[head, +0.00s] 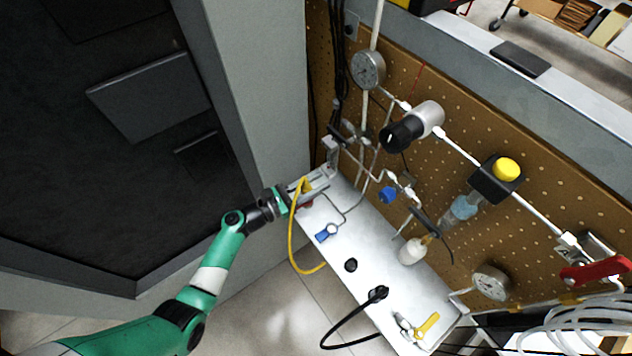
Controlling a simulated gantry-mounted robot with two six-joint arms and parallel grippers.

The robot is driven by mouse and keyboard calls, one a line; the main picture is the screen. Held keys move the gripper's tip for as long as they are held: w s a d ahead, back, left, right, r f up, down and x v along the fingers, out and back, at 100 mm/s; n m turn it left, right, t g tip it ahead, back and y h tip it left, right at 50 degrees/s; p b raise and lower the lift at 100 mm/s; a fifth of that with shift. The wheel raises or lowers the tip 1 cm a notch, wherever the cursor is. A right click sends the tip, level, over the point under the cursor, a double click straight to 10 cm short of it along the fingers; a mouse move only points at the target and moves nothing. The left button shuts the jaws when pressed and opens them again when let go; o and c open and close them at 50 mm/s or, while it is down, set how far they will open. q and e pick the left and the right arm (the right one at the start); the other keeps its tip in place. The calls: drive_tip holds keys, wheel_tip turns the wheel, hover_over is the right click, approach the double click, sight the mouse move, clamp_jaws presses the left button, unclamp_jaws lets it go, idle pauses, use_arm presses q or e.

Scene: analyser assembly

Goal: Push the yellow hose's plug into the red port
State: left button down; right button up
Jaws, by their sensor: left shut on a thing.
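The yellow hose (291,243) hangs in a loop at the left end of the white shelf, and its lower end curls back at the shelf's front edge. My left gripper (308,187) comes in from the left and is shut on the hose's yellow plug end (305,184). A small red part, which looks like the red port (307,204), shows just below the fingers on the shelf. The fingers partly cover it, and I cannot tell whether the plug touches it. My right gripper is not in view.
The white shelf (372,257) carries a blue fitting (327,233), a black port (351,265), a black hose plug (378,293) and a yellow-handled valve (427,325). Behind it, the pegboard (566,178) holds gauges and pipes. A grey wall (262,90) stands close left.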

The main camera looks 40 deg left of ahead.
use_arm(q)
drive_tip(key=shift+f+b, duration=0.4)
drive_tip(key=shift+f, duration=0.15)
idle(0.4)
drive_tip(key=c, duration=0.5)
unclamp_jaws()
drive_tip(key=shift+s, duration=0.1)
